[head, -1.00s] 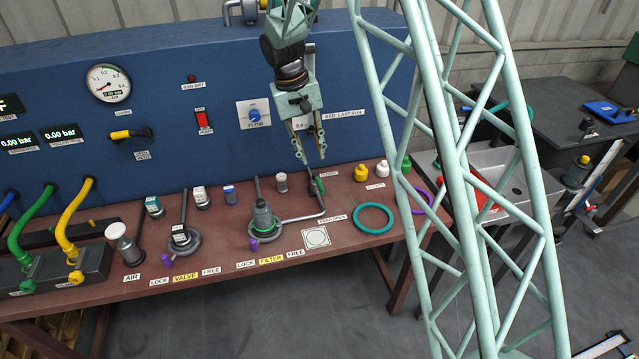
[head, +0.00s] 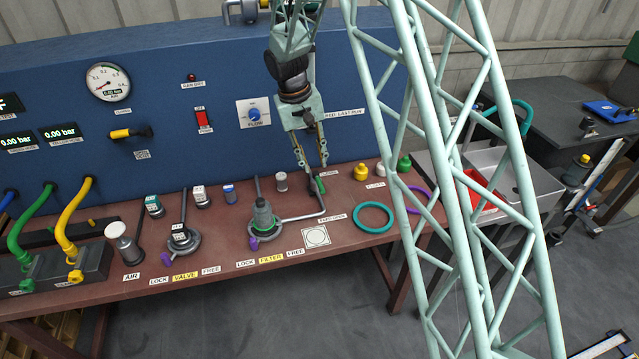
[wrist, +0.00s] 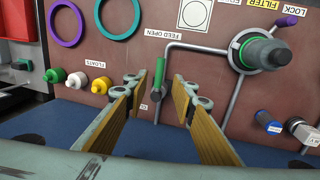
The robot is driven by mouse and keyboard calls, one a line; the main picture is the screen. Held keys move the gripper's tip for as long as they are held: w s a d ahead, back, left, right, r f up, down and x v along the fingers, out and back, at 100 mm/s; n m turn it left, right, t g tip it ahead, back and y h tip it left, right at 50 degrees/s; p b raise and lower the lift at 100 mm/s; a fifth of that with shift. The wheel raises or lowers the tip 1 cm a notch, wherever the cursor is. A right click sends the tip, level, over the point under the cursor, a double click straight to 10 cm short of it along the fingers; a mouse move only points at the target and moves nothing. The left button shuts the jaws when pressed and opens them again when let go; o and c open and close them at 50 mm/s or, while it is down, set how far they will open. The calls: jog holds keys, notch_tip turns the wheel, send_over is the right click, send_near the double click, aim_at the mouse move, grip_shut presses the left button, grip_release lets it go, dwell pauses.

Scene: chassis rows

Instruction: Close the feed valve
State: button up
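The feed valve's green lever (head: 320,184) sits on a thin grey pipe at the back of the red-brown bench, near the FEED OPEN label (head: 331,217). In the wrist view the green lever (wrist: 160,72) lies along the pipe, pointing toward the FEED OPEN label (wrist: 165,37). My gripper (head: 313,167) is open and points down just above the lever. In the wrist view its two fingers (wrist: 158,90) stand apart, with the lever between and beyond their tips. No contact with the lever shows.
The filter housing (head: 264,216) stands left of the lever. Yellow, white and green floats (head: 361,172) and a teal ring (head: 373,217) lie to the right. The blue panel (head: 350,140) rises close behind my gripper.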

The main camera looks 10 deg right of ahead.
aim_at(320, 186)
jog(key=f, duration=0.3)
jog(key=d+f, duration=0.1)
jog(key=f, duration=0.2)
jog(key=d+f, duration=0.1)
jog(key=f, duration=0.2)
jog(key=shift+f+b, duration=0.35)
jog(key=shift+f, duration=0.05)
grip_shut()
